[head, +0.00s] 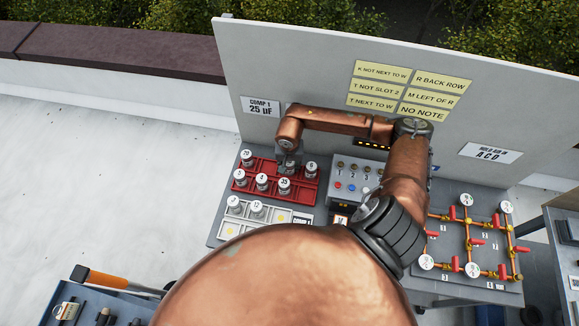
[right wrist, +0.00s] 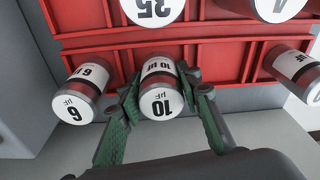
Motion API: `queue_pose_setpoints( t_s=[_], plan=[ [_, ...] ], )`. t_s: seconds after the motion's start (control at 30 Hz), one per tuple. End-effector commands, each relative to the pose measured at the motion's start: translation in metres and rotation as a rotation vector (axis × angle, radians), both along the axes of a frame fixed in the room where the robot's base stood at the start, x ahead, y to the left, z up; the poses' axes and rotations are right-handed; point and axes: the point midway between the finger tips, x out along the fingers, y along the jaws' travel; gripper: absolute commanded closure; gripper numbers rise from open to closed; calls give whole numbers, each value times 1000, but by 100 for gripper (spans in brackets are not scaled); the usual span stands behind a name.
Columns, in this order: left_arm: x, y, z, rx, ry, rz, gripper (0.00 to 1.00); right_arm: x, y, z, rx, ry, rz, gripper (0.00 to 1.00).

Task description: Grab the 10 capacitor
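The 10 capacitor (right wrist: 160,88) is a silver can with a white label and white top marked 10 µF, standing in the red rack (right wrist: 228,62). My right gripper (right wrist: 161,84) has its green-padded fingers on both sides of it, and the pads appear to press against its body. In the head view the right gripper (head: 288,160) reaches down at the rack's back row and hides the 10 capacitor. My left gripper is not in view.
A 6 capacitor (right wrist: 83,92) stands close beside the left finger, and a 35 capacitor (right wrist: 152,8) is in the adjoining row. A white tray (head: 277,220) with capacitors lies in front. The grey panel (head: 300,70) rises behind. Copper piping (head: 465,240) is at right.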

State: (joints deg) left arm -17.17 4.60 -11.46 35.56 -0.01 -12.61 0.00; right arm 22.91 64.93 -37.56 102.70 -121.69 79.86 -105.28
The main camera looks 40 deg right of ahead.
Motion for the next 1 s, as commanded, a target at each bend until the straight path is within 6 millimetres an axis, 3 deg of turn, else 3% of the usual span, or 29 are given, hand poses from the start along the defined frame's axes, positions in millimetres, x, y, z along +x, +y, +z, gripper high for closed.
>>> queue_pose_setpoints(
  t_s=[0.4,0.77,0.93,1.0],
  plan=[
    [0,0,0,0,0,0,60,0,0,1,0,-1,0,96],
    [0,0,-3,0,1,0,60,1,0,7,-1,-3,1,96],
    [-2,0,-13,-1,3,0,60,2,-1,28,-3,-7,1,96],
    [-2,0,-15,-1,3,0,60,-5,7,42,0,-5,5,96]
  ],
)
